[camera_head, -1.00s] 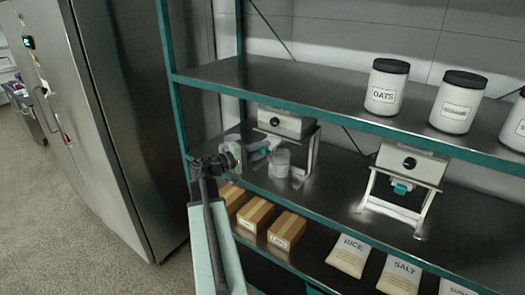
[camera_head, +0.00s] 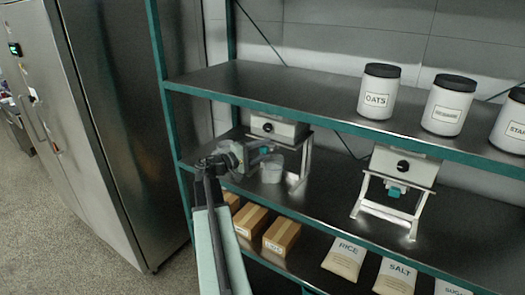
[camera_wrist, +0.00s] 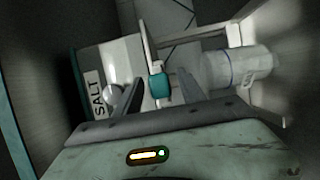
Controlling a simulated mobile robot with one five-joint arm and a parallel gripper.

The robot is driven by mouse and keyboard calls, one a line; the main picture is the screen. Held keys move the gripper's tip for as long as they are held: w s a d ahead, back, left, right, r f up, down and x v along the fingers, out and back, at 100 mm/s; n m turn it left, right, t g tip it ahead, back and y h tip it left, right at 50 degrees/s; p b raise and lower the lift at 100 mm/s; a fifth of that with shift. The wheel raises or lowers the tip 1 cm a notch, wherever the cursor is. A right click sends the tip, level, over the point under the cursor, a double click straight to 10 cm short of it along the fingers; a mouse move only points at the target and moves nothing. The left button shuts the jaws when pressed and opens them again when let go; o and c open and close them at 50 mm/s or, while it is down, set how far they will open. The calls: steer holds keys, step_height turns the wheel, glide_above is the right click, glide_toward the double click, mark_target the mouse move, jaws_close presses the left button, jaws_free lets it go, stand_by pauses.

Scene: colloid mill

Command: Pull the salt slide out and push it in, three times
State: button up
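The salt dispenser (camera_head: 278,129) is a pale box with a black knob on a metal stand, on the middle shelf at the left. Its SALT label (camera_wrist: 98,95) shows sideways in the wrist view. The teal slide piece (camera_wrist: 160,85) shows between and just beyond my gripper's two dark fingers (camera_wrist: 160,92), which stand apart with visible gaps. In the head view my gripper (camera_head: 258,153) is in front of the dispenser's stand, and it hides the slide there. A clear cup (camera_head: 271,170) stands under the dispenser; it also shows in the wrist view (camera_wrist: 238,68).
A second dispenser (camera_head: 403,166) stands to the right on the same shelf. Jars (camera_head: 379,92) line the upper shelf (camera_head: 275,89). Boxes (camera_head: 281,236) and bags (camera_head: 345,258) lie below. A steel cabinet (camera_head: 112,140) is at the left, with clear floor (camera_head: 60,235) before it.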

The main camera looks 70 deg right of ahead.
steer(key=v, duration=0.7)
steer(key=shift+w+a, duration=0.2)
steer(key=shift+a, duration=0.15)
